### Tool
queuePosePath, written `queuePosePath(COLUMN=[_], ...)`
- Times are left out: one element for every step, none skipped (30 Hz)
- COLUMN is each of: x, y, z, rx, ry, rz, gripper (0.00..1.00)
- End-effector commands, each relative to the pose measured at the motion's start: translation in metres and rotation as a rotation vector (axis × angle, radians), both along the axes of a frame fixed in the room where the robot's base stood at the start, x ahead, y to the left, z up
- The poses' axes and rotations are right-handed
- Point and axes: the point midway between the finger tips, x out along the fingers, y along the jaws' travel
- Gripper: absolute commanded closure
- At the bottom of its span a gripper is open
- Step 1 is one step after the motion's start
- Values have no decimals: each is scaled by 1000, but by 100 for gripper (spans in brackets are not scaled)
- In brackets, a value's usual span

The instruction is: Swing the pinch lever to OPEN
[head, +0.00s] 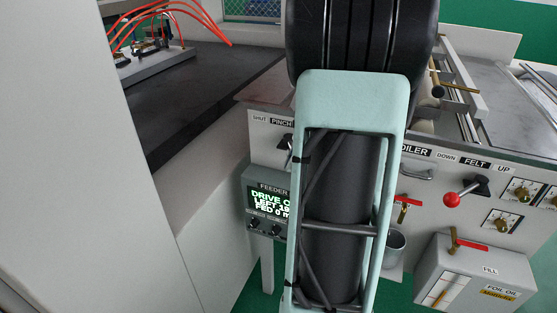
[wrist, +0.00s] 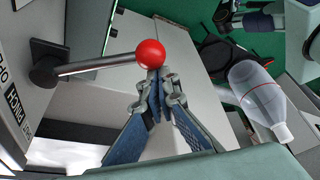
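The pinch lever has a dark hub, a grey rod (wrist: 95,65) and a red ball knob (wrist: 150,53) in the wrist view. A label reading PINCH sits beside its hub on the pale panel. My gripper (wrist: 158,80) has its two fingers drawn together, with the tips right by the underside of the red knob. The knob is not between the fingers; I cannot tell whether the tips touch it. In the head view my arm hides the gripper, the knob and the OPEN side; the SHUT and PINCH labels (head: 282,122) show, with a dark bit of lever below them.
Right of my arm on the panel is the FELT lever with its own red knob (head: 452,200). A foil oil box (head: 470,280) juts out below. The feeder display (head: 268,205) is under the pinch labels. A clear bottle (wrist: 262,95) shows at right in the wrist view.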

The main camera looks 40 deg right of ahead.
Motion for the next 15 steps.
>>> queuePosePath(x=[-3,-5,-6,-6,-7,-8,-8,-9,-9,-9,-9,-10,-10,-10,-10], y=[-6,-7,-9,-10,-11,-13,-14,-14,-15,-16,-17,-17,-18,-18,-18], z=[-1,-1,-1,0,0,0,0,0,0,0,0,0,0,0,0], rx=[-3,-3,-3,-3,-3,-2,-2,-2,-2,-2,-3,-4,-4,-4,-4], ry=[4,3,2,1,1,0,-1,-1,-1,-1,-1,-1,-1,-2,-2], rz=[22,22,21,20,20,21,21,21,21,21,21,21,21,20,20], gripper=[100,100,100,100,100,100,100,100,100,100,100,100,100,100,100])
